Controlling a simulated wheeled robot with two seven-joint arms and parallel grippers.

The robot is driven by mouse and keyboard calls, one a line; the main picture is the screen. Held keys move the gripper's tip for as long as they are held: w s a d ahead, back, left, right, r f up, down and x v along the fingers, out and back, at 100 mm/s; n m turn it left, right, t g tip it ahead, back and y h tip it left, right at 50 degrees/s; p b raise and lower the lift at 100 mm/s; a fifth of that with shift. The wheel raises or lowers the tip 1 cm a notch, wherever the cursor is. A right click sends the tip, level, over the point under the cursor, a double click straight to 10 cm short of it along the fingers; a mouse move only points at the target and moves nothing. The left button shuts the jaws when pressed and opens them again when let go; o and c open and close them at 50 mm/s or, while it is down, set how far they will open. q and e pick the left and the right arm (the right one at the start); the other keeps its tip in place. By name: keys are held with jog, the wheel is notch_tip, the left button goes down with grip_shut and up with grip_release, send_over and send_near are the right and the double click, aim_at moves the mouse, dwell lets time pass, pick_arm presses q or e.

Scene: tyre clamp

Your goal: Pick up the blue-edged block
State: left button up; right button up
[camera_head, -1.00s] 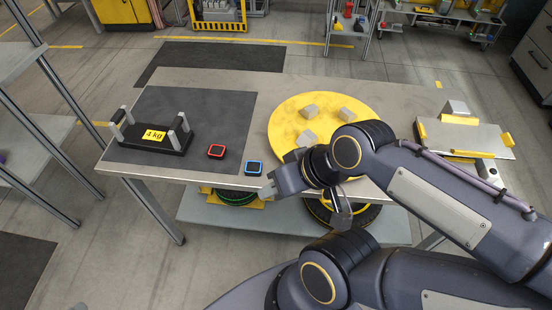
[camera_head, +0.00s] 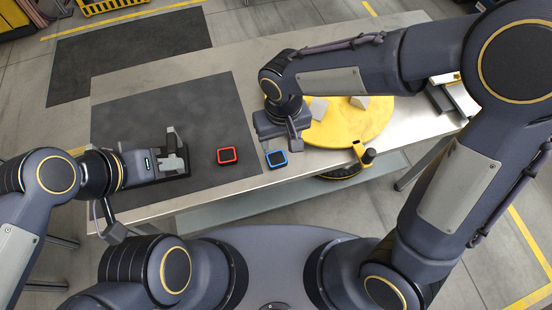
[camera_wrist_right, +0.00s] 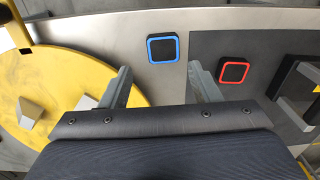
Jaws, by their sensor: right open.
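The blue-edged block (camera_head: 277,158) is a small dark square with a blue rim, flat on the bare metal strip of the table. It also shows in the right wrist view (camera_wrist_right: 163,48), ahead of the fingertips and roughly between their lines. My right gripper (camera_wrist_right: 161,82) is open and empty; in the head view it (camera_head: 281,142) is just behind the block, apart from it in the wrist view.
A red-edged block (camera_head: 227,155) lies on the dark mat (camera_head: 213,105), left of the blue-edged one. A yellow disc (camera_head: 345,130) with grey blocks lies to the right. The table's front edge is close to the blue-edged block.

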aim_at(277, 158)
jog(key=f, duration=0.5)
jog(key=a+f, duration=0.1)
jog(key=f, duration=0.2)
jog(key=shift+w+f+p, duration=0.25)
jog(key=shift+f+p, duration=0.05)
jog(key=shift+f, duration=0.05)
jog(key=shift+c, duration=0.5)
jog(key=c, duration=0.7)
jog(key=shift+o, duration=0.2)
jog(key=shift+r, duration=0.1)
